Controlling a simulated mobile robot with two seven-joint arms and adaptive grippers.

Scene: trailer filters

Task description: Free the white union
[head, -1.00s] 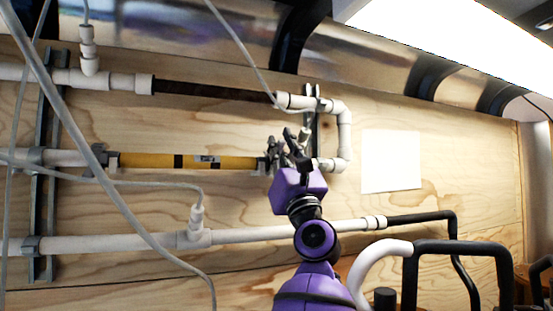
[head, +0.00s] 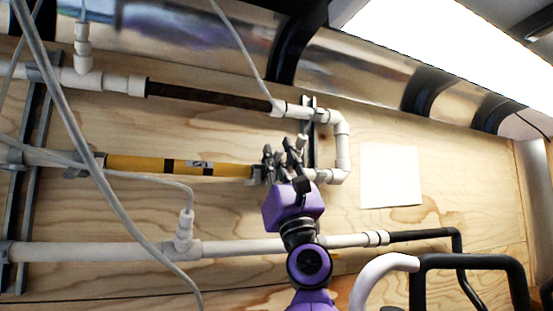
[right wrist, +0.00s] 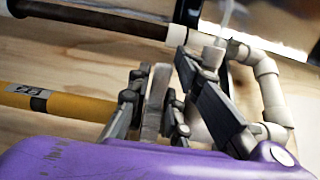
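The yellow filter tube (head: 180,166) lies in the middle pipe row, and it also shows in the right wrist view (right wrist: 62,103). My right gripper (head: 284,158) is at the tube's right end, in front of the pipe. In the right wrist view its fingers (right wrist: 158,85) are spread apart, with a pale upright piece (right wrist: 154,105) between them. This piece may be the white union; I cannot tell whether the fingers touch it. Right of the gripper, a white fitting (head: 325,176) leads to the white elbow pipe (head: 343,148). My left gripper is out of view.
A dark filter tube (head: 207,97) runs above the yellow one. A white pipe (head: 270,246) runs below. Grey cables (head: 88,155) hang at the left. A blank white sheet (head: 391,176) is on the plywood wall. A black and white bent tube (head: 440,262) stands lower right.

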